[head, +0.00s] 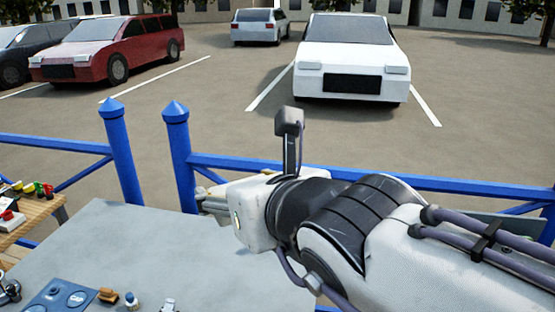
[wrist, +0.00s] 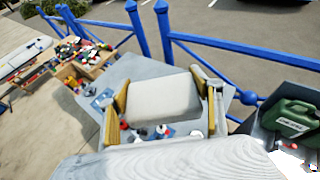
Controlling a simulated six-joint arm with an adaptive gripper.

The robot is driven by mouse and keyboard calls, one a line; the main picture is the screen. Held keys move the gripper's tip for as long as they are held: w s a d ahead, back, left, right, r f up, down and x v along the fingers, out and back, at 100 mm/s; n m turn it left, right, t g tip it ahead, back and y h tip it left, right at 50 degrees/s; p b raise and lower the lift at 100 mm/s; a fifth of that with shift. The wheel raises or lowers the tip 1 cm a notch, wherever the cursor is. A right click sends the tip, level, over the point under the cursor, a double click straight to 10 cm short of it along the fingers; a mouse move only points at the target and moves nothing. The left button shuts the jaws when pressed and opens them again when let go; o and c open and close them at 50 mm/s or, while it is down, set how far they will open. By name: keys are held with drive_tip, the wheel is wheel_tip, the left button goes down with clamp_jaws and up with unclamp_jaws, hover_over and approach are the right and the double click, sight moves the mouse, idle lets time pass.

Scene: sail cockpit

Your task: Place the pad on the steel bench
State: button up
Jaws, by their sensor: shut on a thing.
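The pad (wrist: 165,96) is a pale, off-white block. In the wrist view it sits between the yellow-lined fingers of my gripper (wrist: 161,80), which is shut on it. In the head view my gripper (head: 213,204) points left over the steel bench, and I cannot make out the pad there. The steel bench (head: 130,240) is a flat grey top at the lower left of the head view. It also shows around the pad in the wrist view (wrist: 138,68). The pad appears to be above the bench; the gap is hard to judge.
A blue panel (head: 58,298) and small loose items lie at the bench's near edge. Blue railings (head: 330,176) run behind it. A wooden table (head: 35,217) with coloured parts stands left. A green canister (wrist: 290,121) sits right in the wrist view. The bench's middle is clear.

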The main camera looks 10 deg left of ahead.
drive_tip(key=w+d+f+m+t+h, duration=0.1)
drive_tip(key=w+d+f+h, duration=0.1)
drive_tip(key=w+d+f, duration=0.5)
drive_tip(key=w+d+f+m+t+h, duration=0.15)
drive_tip(key=w+d+f, duration=0.25)
drive_tip(key=w, duration=0.5)
drive_tip(key=w+d+f+m+h, duration=0.15)
drive_tip(key=w+d+f, duration=0.25)
drive_tip(key=d+f, duration=0.45)
drive_tip(key=w+d+f+m+h, duration=0.1)
drive_tip(key=w+d+f+m, duration=0.1)
drive_tip(key=w+d+f, duration=0.6)
drive_tip(key=s+a+f+n+g+y, duration=0.1)
drive_tip(key=a+f+n+y, duration=0.2)
drive_tip(key=a, duration=0.9)
drive_tip(key=a+f+n+g+y, duration=0.1)
drive_tip(key=a+f+n+y, duration=0.1)
drive_tip(key=a, duration=0.9)
drive_tip(key=s+a+n+g+y, duration=0.1)
drive_tip(key=s+a+n+g, duration=0.1)
drive_tip(key=a, duration=0.8)
drive_tip(key=s+a+f+n+g+y, duration=0.1)
drive_tip(key=s+a, duration=0.4)
drive_tip(key=a, duration=0.6)
drive_tip(key=s+a+n+g+y, duration=0.2)
drive_tip(key=s+a+n+g, duration=0.1)
drive_tip(key=a, duration=0.8)
drive_tip(key=shift+s+a+f+n+y, duration=0.2)
drive_tip(key=shift+a+f+n+y, duration=0.05)
drive_tip(key=shift+f+n+y, duration=0.1)
